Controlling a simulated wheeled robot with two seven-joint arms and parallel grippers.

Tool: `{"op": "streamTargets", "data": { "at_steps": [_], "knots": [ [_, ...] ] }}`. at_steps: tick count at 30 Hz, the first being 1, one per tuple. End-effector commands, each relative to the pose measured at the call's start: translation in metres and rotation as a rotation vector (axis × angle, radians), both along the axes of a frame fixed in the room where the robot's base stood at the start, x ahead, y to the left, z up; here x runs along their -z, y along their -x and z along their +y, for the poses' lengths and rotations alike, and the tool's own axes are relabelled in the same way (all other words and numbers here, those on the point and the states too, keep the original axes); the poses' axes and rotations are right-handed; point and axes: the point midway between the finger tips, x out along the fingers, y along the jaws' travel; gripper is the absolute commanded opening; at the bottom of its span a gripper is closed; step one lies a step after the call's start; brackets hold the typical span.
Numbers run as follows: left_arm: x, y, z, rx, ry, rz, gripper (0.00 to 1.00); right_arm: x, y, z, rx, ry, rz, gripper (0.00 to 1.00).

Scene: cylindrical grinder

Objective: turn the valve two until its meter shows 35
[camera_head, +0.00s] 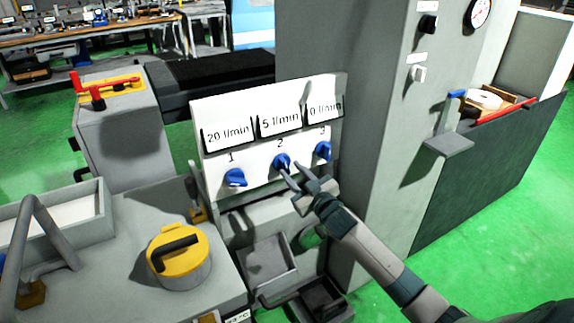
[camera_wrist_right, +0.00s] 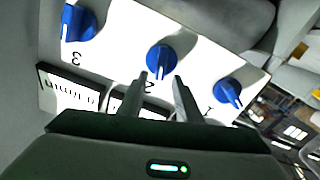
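A white panel (camera_head: 262,155) carries three blue knobs in a row with a meter above each. Valve two (camera_head: 281,161) is the middle knob, under the label 2, and its meter (camera_head: 280,122) reads 5 l/min. My right gripper (camera_head: 287,168) is at valve two, fingers pointing at it. In the right wrist view valve two (camera_wrist_right: 161,61) lies just beyond the fingertips (camera_wrist_right: 161,77). The fingers are apart with a gap between them and hold nothing; I cannot tell whether they touch the knob. My left gripper is not in view.
Valve one (camera_head: 235,178), meter 20 l/min, sits left of valve two. Valve three (camera_head: 323,150), meter 0 l/min, sits close on the right. A grey cabinet (camera_head: 375,130) rises right of the panel. A yellow-lidded can (camera_head: 180,252) stands at lower left.

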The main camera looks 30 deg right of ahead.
Motion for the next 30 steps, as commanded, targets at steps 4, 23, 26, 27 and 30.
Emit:
{"op": "streamTargets", "data": {
  "at_steps": [4, 23, 26, 27, 30],
  "knots": [
    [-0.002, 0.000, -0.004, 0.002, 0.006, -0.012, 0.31, -0.001, -0.021, 0.001, 0.001, -0.001, 0.000, 0.31],
    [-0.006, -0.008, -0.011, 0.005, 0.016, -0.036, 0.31, 0.000, -0.040, 0.002, -0.001, -0.001, 0.000, 0.22],
    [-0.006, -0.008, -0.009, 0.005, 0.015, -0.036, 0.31, 0.000, -0.040, 0.002, -0.001, -0.001, 0.000, 0.00],
    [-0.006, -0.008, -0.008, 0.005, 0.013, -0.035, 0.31, 0.000, -0.040, 0.002, -0.001, -0.001, 0.000, 0.00],
    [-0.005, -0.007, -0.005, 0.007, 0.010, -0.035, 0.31, 0.000, -0.039, 0.002, -0.001, 0.000, 0.000, 0.00]
  ]
}}
